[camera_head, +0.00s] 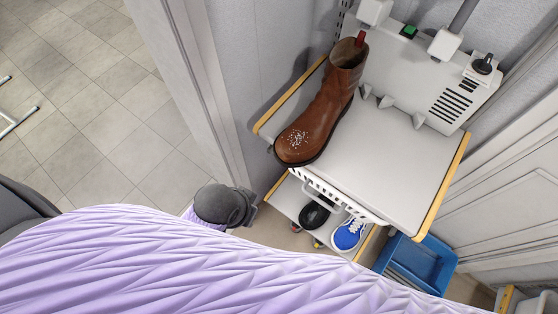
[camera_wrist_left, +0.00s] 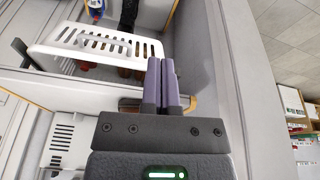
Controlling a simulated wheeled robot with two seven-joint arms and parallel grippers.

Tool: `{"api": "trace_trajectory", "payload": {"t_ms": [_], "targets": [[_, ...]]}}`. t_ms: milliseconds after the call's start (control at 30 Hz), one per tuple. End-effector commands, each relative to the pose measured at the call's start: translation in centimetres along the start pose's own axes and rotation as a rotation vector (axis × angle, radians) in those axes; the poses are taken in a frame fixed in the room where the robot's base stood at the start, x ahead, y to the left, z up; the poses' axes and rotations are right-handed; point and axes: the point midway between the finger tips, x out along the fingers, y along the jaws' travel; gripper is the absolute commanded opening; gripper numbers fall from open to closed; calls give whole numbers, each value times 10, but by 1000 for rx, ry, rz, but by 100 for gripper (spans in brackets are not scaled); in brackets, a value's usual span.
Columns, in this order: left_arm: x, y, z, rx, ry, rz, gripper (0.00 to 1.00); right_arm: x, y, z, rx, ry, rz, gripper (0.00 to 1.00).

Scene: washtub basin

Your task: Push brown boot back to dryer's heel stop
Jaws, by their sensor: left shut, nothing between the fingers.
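The brown boot (camera_head: 325,105) stands on the left part of the dryer's pale top shelf (camera_head: 385,165). Its toe points to the lower left, near the shelf's front left edge, with pale specks on it. Its shaft and red pull tab are toward the back panel. Several small pale wedges (camera_head: 388,101) line the back of the shelf, right of the boot; a gap to the heel is hard to judge. My left gripper (camera_wrist_left: 162,62) is shut and empty in the left wrist view. The boot cannot be clearly made out there. My right gripper is not in view.
Below the shelf are a white slotted rack (camera_wrist_left: 95,45), a blue shoe (camera_head: 348,234) and a dark shoe (camera_head: 314,215). A blue bin (camera_head: 418,262) stands at lower right. A wall edge (camera_head: 190,80) rises left of the dryer. The shelf's right half is bare.

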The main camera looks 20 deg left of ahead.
Motion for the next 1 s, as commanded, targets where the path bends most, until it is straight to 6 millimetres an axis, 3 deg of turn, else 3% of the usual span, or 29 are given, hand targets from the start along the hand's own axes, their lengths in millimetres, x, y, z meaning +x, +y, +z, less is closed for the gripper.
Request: {"api": "trace_trajectory", "payload": {"t_ms": [33, 100, 267, 400, 633, 767, 1000], "targets": [[-30, 8, -22, 17, 34, 27, 0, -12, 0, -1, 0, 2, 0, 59], [-60, 30, -49, 59, 62, 95, 0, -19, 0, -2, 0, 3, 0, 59], [-79, 62, -77, 162, 23, 187, 0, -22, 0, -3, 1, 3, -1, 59], [-75, 63, -88, 217, -76, 171, 0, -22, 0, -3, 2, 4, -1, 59], [-65, 19, -102, 164, -242, 17, 0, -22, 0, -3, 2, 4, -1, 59], [-60, 10, -102, 137, -270, -13, 0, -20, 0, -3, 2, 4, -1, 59], [-14, 9, -89, 138, -271, -11, 0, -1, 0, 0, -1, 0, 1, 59]]}}
